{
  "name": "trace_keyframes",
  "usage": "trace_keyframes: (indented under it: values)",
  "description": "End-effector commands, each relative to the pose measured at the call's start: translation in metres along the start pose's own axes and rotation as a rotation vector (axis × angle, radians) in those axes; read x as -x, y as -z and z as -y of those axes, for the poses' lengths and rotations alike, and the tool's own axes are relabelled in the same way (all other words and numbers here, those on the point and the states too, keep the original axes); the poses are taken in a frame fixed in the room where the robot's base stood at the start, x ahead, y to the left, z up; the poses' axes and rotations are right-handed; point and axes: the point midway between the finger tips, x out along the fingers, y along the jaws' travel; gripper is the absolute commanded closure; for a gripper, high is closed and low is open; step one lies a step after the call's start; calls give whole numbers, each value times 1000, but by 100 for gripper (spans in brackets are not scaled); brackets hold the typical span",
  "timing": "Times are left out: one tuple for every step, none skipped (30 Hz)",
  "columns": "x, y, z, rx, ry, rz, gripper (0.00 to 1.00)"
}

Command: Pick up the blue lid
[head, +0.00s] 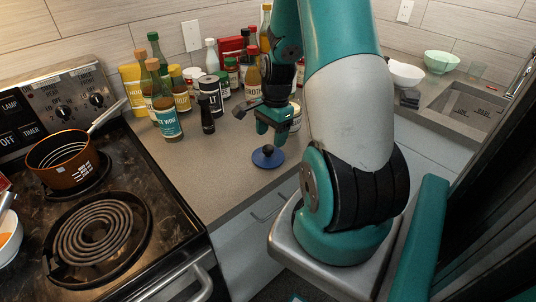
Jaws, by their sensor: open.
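The blue lid (259,159) lies flat on the grey counter near its front edge, with a dark round knob in its middle. My gripper (262,128) is above and slightly behind the lid in the picture, open and empty, with a gap between it and the lid. My teal and grey arm reaches in from the right. The exact height of the fingertips above the counter is hard to tell.
Several bottles and jars (167,117) crowd the counter behind and left of the lid. The coil stove (140,205) with an orange pot (62,158) is at left. White (405,75) and green (441,61) bowls stand by the sink (465,105) at right.

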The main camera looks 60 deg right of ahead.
Motion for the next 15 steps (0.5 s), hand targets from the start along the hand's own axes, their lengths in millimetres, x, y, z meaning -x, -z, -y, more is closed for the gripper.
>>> trace_keyframes:
  values:
    - [-2, 0, 0, 0, -1, 1, 35]
    - [-4, 0, 0, 1, -2, 1, 35]
    - [-6, -1, 0, 1, -2, 1, 35]
    - [-9, -1, 0, 1, -2, 1, 35]
    - [-12, -2, 0, 1, -4, 2, 35]
    - [-17, -2, 0, 1, -4, 2, 35]
    - [-21, -3, 0, 2, -5, 3, 35]
    - [-26, -3, 1, 2, -5, 3, 35]
    - [-31, -4, 1, 2, -5, 3, 35]
    - [-36, -4, 1, 2, -5, 3, 35]
    - [-41, -4, 1, 1, -5, 3, 35]
    - [-45, -4, 2, 1, -3, 2, 35]
    - [-48, -3, 2, 1, -3, 2, 35]
    - [-50, -3, 2, 1, -2, 1, 35]
    - [-53, -3, 2, 1, 0, 1, 35]
